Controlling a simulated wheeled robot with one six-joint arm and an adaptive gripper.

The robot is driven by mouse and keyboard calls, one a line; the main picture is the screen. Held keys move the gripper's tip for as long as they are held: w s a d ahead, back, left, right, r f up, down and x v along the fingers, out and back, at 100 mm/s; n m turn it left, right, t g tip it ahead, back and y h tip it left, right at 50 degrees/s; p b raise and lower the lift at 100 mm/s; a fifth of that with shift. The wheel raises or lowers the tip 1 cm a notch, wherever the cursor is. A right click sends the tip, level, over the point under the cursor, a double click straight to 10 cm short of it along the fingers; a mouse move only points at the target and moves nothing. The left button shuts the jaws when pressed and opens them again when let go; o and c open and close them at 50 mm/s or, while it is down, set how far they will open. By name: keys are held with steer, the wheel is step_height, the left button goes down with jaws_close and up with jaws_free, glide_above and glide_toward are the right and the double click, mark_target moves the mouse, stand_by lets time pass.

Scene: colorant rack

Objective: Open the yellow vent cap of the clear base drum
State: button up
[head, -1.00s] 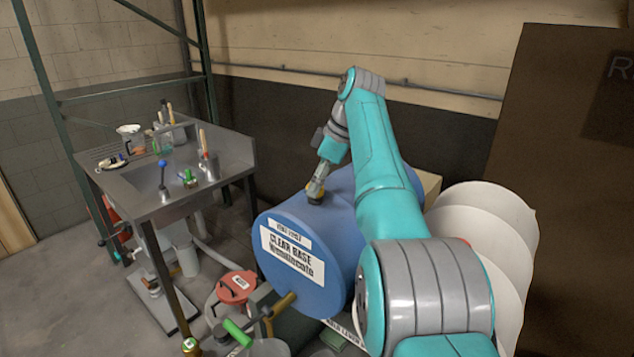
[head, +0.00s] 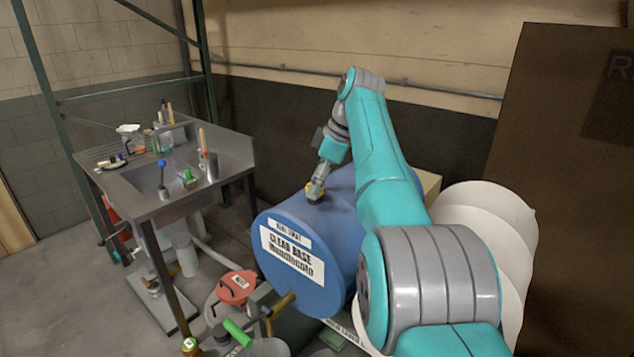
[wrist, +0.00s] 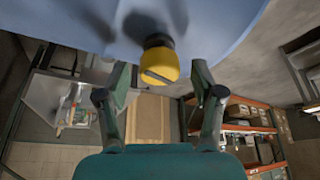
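The blue clear base drum (head: 292,268) lies on its side in the middle of the head view, its labelled round end facing me. Its yellow vent cap (wrist: 159,66) sits on a dark neck on the drum's top side. In the head view the cap (head: 313,191) shows partly, with my gripper (head: 317,188) right at it. In the wrist view my gripper (wrist: 160,88) has its two fingers spread, one on each side of the cap, with gaps between them and the cap. I cannot see either finger touching it.
A metal sink bench (head: 205,176) with small tools stands at the left. A red-lidded container (head: 237,287) and a green-handled part (head: 237,332) are below the drum's front. Pale rounded shapes (head: 490,225) stand right of my arm. A dark panel (head: 570,200) closes the right side.

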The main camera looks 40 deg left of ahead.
steer(key=shift+r, duration=0.1)
steer(key=shift+v, duration=1.5)
steer(key=shift+w+d, duration=0.35)
steer(key=shift+d, duration=0.3)
steer(key=w+d, duration=0.4)
steer(key=d, duration=0.5)
steer(key=shift+w+d, duration=0.25)
steer(key=shift+w, duration=0.05)
steer(key=shift+s, duration=0.1)
